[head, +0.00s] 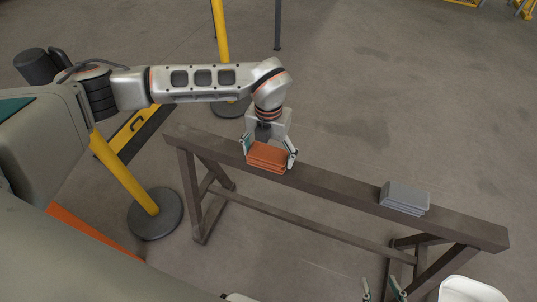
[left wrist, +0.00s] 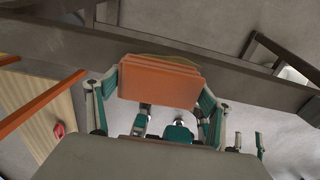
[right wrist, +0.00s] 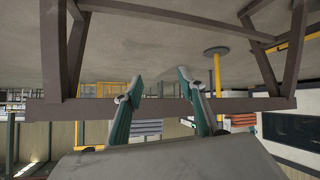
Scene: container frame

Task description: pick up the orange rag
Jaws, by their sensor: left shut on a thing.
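The orange rag (head: 267,157) is a folded, layered block at the left part of a brown wooden trestle beam. It also shows in the left wrist view (left wrist: 158,82), between the fingers. My left gripper (head: 268,152) points down and is shut on the rag, with one finger against each end. I cannot tell whether the rag rests on the beam or is slightly above it. My right gripper (head: 383,290) is low at the bottom edge of the head view. In the right wrist view (right wrist: 159,82) its fingers are apart with nothing held between them.
A folded grey rag (head: 404,197) lies on the right part of the trestle beam (head: 335,188). Yellow posts on round dark bases (head: 155,214) stand left of and behind the trestle.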

